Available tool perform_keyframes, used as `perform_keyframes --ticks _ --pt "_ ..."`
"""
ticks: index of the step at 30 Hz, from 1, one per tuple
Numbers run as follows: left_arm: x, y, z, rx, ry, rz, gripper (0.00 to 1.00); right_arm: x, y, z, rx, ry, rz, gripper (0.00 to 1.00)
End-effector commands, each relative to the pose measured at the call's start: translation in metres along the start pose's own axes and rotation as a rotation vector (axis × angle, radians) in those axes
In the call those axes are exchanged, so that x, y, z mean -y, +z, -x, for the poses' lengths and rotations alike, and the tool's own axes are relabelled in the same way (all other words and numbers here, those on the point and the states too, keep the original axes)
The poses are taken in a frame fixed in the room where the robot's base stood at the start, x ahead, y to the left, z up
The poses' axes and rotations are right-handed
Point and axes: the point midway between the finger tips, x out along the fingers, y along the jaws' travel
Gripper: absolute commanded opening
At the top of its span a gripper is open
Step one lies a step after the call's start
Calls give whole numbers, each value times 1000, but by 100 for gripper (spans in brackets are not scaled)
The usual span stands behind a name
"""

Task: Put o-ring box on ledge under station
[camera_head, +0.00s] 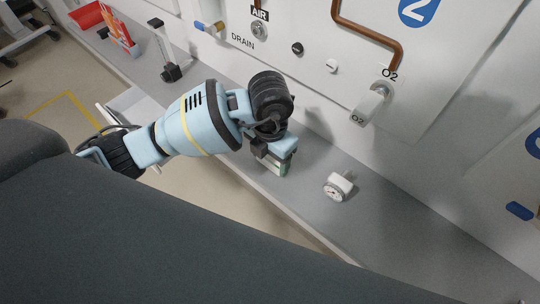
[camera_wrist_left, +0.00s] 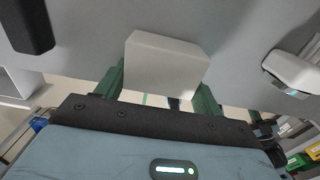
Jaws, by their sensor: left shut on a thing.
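My left gripper (camera_head: 272,160) is over the grey ledge (camera_head: 385,235), below the station panel (camera_head: 310,85) marked 2. In the left wrist view, its green fingers (camera_wrist_left: 164,90) are shut on a pale, plain box (camera_wrist_left: 165,65), which I take to be the o-ring box. In the head view the gripper mostly hides the box. I cannot tell whether the box touches the ledge. My right gripper is not in view.
A black-based stand (camera_head: 171,72) and a red tray (camera_head: 88,15) are farther left. The ledge right of the gauge is clear.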

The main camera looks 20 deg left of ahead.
Motion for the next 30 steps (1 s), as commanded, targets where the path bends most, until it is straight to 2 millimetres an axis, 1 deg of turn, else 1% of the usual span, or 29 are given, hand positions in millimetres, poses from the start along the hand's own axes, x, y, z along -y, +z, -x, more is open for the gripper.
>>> perform_keyframes --ticks 1,8,12,13,18,26,30 --pt "0 0 -3 1 -1 0 45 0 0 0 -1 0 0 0" --pt "0 0 -3 3 0 0 45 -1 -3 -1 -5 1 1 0" --pt "0 0 -6 2 0 0 45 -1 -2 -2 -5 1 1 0" --pt "0 0 -7 2 0 0 69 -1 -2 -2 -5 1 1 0" --pt "0 0 -6 2 0 0 89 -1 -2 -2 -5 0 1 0" --pt "0 0 -5 2 0 0 89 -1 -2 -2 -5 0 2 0" --pt "0 1 3 5 0 -1 89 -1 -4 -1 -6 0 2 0"
